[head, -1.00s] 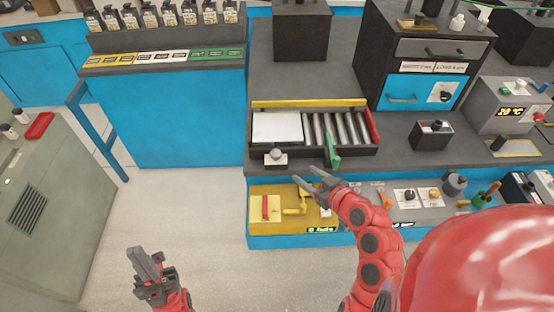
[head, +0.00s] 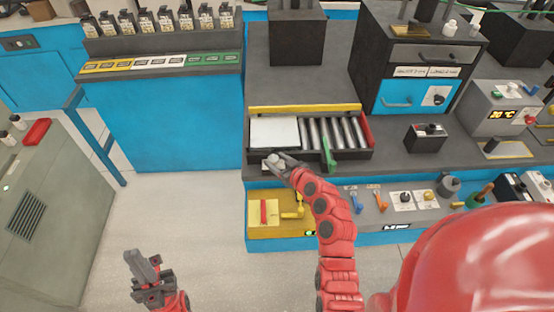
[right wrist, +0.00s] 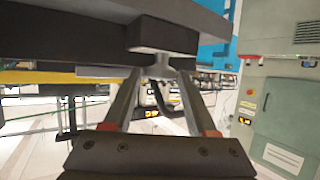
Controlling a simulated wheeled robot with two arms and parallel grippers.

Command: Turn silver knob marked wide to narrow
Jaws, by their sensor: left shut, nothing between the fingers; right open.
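The silver knob (head: 273,160) is on the front edge of the roller tray (head: 345,155), at its left end. In the right wrist view the knob (right wrist: 160,69) hangs under a dark block, between the tips of my two fingers. My right gripper (head: 279,165) is open at the knob, one finger on each side; I cannot tell whether either finger touches it. No wide or narrow marking is legible. My left gripper (head: 140,268) is shut and empty, low over the floor, far from the knob.
A black switch box (head: 426,138) sits to the right. The floor at left is clear.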

